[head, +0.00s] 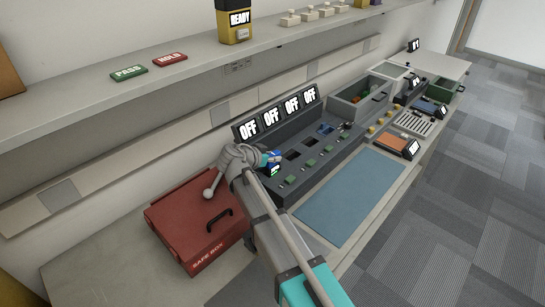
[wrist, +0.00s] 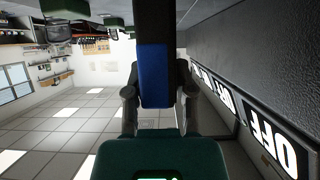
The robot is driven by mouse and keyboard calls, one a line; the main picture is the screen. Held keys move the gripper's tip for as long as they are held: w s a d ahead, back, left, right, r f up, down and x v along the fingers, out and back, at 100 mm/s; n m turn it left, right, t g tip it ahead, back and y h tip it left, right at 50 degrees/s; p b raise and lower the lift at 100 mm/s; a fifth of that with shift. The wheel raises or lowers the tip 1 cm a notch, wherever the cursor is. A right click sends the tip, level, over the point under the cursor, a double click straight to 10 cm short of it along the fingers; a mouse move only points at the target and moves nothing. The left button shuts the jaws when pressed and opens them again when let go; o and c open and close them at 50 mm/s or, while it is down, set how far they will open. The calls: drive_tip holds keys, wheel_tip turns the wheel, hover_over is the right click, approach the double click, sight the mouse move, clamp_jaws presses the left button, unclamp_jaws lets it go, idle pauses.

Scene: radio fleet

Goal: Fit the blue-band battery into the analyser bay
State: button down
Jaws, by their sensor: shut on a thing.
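My gripper (head: 267,158) is over the left end of the dark charger unit (head: 330,160), near its front row of slots. In the wrist view my gripper (wrist: 157,98) is shut on a dark battery with a blue band (wrist: 154,76), its two fingers on either side of it. In the head view only a small blue part of the battery (head: 273,156) shows past the fingers. I cannot tell for sure which device holds the analyser bay. Candidates are the orange-topped device (head: 398,142) and the blue-topped device (head: 427,107) to the right.
Several OFF displays (head: 272,116) stand along the charger's back. A red safe box (head: 200,222) is left of my arm. A blue mat (head: 350,195) lies clear in front of the charger. A grey bin (head: 345,110) stands beyond it. A shelf (head: 190,65) runs above.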

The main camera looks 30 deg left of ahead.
drive_tip(key=shift+f, duration=0.3)
drive_tip(key=shift+c, duration=1.8)
unclamp_jaws()
drive_tip(key=shift+r, duration=0.2)
drive_tip(key=shift+r+p, duration=1.5)
drive_tip(key=shift+r, duration=0.05)
wheel_tip(320, 180, down, 4)
drive_tip(key=b, duration=0.3)
drive_tip(key=shift+r, duration=0.25)
wheel_tip(320, 180, up, 10)
drive_tip(key=p, duration=0.9)
drive_tip(key=shift+f, duration=0.25)
